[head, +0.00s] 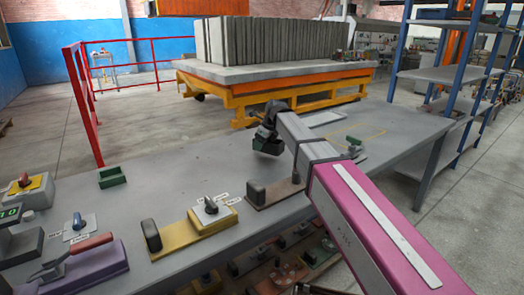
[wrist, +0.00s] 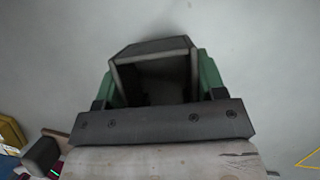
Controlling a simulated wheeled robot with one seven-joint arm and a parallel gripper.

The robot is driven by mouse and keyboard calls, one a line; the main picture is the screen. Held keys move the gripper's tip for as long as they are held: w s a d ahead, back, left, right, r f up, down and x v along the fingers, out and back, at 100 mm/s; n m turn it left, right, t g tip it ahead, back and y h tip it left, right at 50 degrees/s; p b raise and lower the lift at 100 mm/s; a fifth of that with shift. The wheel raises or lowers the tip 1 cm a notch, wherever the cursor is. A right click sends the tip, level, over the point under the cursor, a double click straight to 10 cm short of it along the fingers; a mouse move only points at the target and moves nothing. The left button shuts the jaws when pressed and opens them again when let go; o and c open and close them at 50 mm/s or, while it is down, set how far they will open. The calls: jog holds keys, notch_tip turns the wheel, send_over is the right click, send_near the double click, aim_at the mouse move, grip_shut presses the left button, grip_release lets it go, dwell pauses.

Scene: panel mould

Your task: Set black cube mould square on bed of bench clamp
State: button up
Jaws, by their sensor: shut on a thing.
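The black cube mould (wrist: 152,48) is a dark, open box with a lighter grey rim. In the wrist view it sits between the green-sided fingers of my gripper (wrist: 155,85), which is shut on it. In the head view my gripper (head: 268,138) holds it above the grey bench, left of the pink arm link. A brown bed with a dark upright block (head: 257,193) looks like the bench clamp, though I cannot be sure. A dark block on a brown base shows at lower left in the wrist view (wrist: 42,154).
A yellow-based fixture (head: 195,230) with a labelled switch stands left of the brown bed. A purple-based fixture (head: 85,268) with a red handle is further left. A green tray (head: 112,177) lies on the bench. Right of my arm is a green-handled device (head: 353,144).

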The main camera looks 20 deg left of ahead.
jog(key=shift+f, duration=1.55)
jog(key=shift+f, duration=0.1)
jog(key=o, duration=1)
